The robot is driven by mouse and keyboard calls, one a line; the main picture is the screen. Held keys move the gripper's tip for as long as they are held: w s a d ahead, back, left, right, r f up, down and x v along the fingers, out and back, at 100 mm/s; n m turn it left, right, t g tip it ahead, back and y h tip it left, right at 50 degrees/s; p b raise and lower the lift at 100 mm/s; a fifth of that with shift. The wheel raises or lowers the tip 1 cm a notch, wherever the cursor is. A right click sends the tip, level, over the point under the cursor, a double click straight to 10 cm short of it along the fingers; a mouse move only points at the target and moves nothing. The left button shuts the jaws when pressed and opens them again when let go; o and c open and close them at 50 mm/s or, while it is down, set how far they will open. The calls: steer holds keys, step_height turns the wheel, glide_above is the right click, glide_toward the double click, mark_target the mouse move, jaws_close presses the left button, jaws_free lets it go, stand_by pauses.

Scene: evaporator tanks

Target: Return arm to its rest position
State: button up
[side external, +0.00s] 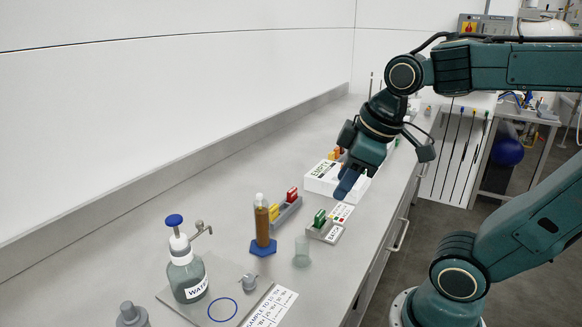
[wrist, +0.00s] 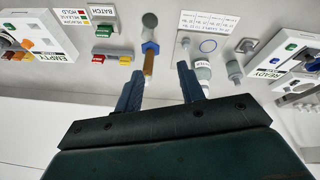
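My gripper (side external: 347,186) hangs over the bench in the side view, pointing down near the white EMPTY box (side external: 323,178). In the wrist view the two fingers of my gripper (wrist: 160,70) are spread apart with nothing held between them. The bench with its items lies beyond the fingertips. My arm is bent, reaching in from the right over the bench's front edge.
A WATER bottle (side external: 187,272), a brown tube (side external: 262,222) on a blue hexagonal base, a clear cup (side external: 301,252) and a BATCH block (side external: 324,230) stand on the bench. A drawer handle (side external: 398,236) juts from the bench front. Space above the bench is clear.

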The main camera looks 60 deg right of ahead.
steer(key=shift+s+a+f+m+t, duration=0.25)
steer(key=shift+s+a+m, duration=0.3)
steer(key=shift+s+m, duration=0.3)
steer(key=shift+s+a+f+m+t, duration=0.2)
steer(key=shift+s+a+m, duration=0.3)
steer(key=shift+s+m, duration=0.35)
